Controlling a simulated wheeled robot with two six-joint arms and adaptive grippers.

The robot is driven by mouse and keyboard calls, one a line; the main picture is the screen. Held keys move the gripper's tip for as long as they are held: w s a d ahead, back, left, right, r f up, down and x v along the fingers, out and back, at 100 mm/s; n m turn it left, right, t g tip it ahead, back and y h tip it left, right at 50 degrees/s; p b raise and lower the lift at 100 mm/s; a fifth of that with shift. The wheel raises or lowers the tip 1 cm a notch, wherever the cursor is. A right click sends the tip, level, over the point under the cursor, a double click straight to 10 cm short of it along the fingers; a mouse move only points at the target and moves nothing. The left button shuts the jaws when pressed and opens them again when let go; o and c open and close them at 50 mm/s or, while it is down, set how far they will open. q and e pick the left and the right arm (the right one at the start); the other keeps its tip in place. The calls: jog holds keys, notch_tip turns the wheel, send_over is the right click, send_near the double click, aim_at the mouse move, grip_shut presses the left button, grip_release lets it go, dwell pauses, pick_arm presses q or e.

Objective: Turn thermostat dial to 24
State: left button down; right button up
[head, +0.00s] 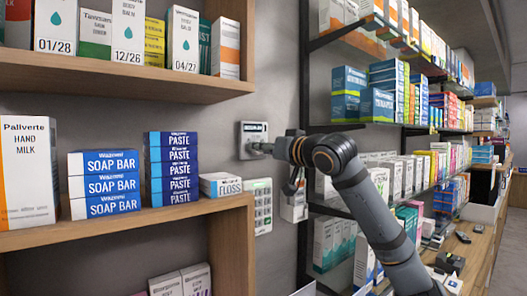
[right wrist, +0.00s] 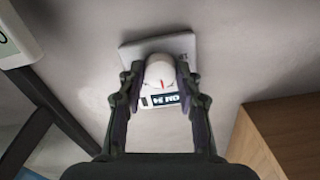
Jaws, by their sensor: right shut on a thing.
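The thermostat (head: 254,130) is a pale box on the grey wall, with a small dark display along its top edge in the head view. In the right wrist view the thermostat (right wrist: 186,44) shows its round white dial (right wrist: 160,72) with a red mark. The display (right wrist: 165,99) is partly covered and its digits cannot be read for sure. My right gripper (head: 262,148) reaches the thermostat from the right. Its fingers, seen in the right wrist view (right wrist: 160,80), are shut on the dial, one on each side. My left gripper is not in view.
A white keypad (head: 263,205) is on the wall below the thermostat, and a pale wall box (head: 294,205) hangs beside it. A wooden shelf (head: 120,228) with soap, paste and floss boxes ends close at the left. Dark-framed stocked shelves (head: 304,90) stand at the right.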

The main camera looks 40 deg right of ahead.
jog(key=shift+m+b, duration=1.25)
jog(key=shift+m, duration=3.35)
jog(key=o, duration=1.1)
jog(key=shift+o, duration=0.2)
